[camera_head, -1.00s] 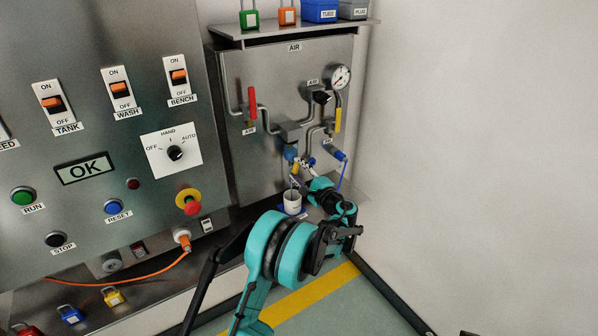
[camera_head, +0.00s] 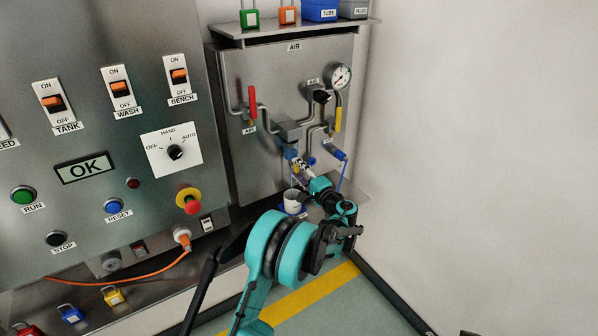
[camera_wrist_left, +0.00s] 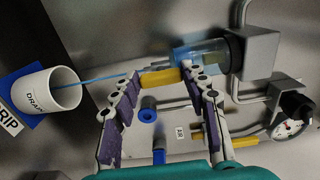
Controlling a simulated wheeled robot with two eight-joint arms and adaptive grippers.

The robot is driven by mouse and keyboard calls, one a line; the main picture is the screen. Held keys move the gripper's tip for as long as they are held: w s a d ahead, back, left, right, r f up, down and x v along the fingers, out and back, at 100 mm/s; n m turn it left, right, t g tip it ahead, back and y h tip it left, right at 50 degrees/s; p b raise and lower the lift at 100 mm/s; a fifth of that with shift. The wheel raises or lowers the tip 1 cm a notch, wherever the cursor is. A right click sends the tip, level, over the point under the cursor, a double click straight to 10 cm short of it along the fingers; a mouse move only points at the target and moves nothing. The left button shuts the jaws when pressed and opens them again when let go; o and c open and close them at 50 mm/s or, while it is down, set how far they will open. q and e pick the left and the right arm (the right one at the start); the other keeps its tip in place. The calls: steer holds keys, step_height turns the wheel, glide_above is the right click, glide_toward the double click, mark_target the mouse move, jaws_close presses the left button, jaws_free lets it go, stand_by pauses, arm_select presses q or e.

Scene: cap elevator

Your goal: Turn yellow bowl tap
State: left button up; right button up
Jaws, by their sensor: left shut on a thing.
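The yellow bowl tap (camera_wrist_left: 160,79) is a short yellow handle below the clear blue bowl (camera_wrist_left: 205,55) in the left wrist view. My left gripper (camera_wrist_left: 158,76) is shut on the yellow tap, with one finger at each end of it. A thin blue tube runs from the tap toward the white DRAIN cup (camera_wrist_left: 52,92). My right gripper is not in view.
A red-handled valve (camera_head: 253,103), another yellow handle (camera_head: 338,119) and a gauge (camera_head: 340,77) are on the panel. Blue fittings (camera_wrist_left: 148,109) sit close to the fingers. The wall at right is bare.

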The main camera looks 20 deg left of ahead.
arm_select(q)
steer(key=o, duration=1.2)
steer(key=shift+c, duration=0.2)
steer(key=v, duration=1.2)
